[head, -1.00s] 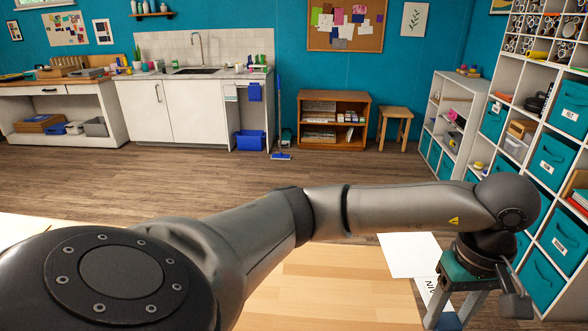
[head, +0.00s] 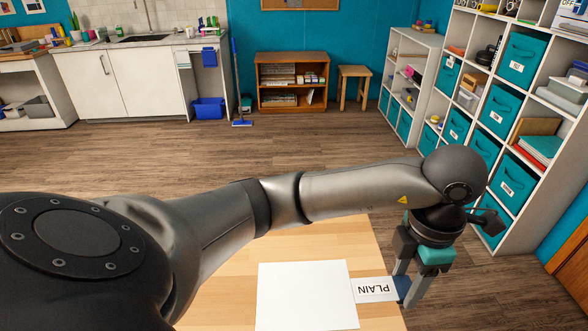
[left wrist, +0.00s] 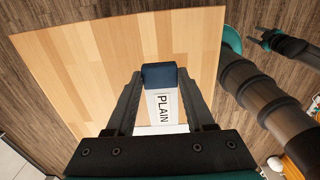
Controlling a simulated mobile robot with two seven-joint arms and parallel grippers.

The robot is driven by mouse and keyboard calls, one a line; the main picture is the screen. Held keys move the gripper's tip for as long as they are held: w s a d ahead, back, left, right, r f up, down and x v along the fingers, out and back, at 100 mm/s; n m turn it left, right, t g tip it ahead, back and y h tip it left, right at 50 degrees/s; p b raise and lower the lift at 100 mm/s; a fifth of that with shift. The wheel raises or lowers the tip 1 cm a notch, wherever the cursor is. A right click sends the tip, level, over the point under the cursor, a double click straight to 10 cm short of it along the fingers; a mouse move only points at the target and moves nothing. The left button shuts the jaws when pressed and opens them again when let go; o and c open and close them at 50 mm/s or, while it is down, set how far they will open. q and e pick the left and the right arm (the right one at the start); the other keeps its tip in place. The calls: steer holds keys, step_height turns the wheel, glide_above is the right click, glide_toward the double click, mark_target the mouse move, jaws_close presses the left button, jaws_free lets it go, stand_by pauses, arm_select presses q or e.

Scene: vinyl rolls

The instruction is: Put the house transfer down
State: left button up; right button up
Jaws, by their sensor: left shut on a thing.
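My left gripper (head: 405,288) is shut on the dark blue end of a flat piece. That end (left wrist: 160,75) shows between the fingertips in the left wrist view. A white strip marked PLAIN (head: 374,289) runs from it to a blank white sheet (head: 305,296); this seems to be the house transfer, though no house shape shows. The sheet is over the wooden table (head: 230,300), with the gripper by the table's right edge. I cannot tell whether the sheet touches the wood. My right gripper (left wrist: 262,37) shows small at the top right of the left wrist view, its fingers apart and empty.
Bare wood lies left of and behind the sheet. Open floor surrounds the table. A white shelf unit with teal bins (head: 497,110) stands at the right. A low wooden bookcase (head: 291,80) and a stool (head: 354,86) stand at the far wall.

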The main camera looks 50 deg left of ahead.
arm_select(q)
step_height(320, 180, down, 20)
steer(key=b, duration=0.4)
steer(key=shift+f, duration=0.1)
stand_by(0.3)
steer(key=o, duration=1.3)
steer(key=shift+b, duration=0.3)
step_height(320, 180, up, 12)
steer(key=p, duration=0.2)
steer(key=shift+p, duration=0.35)
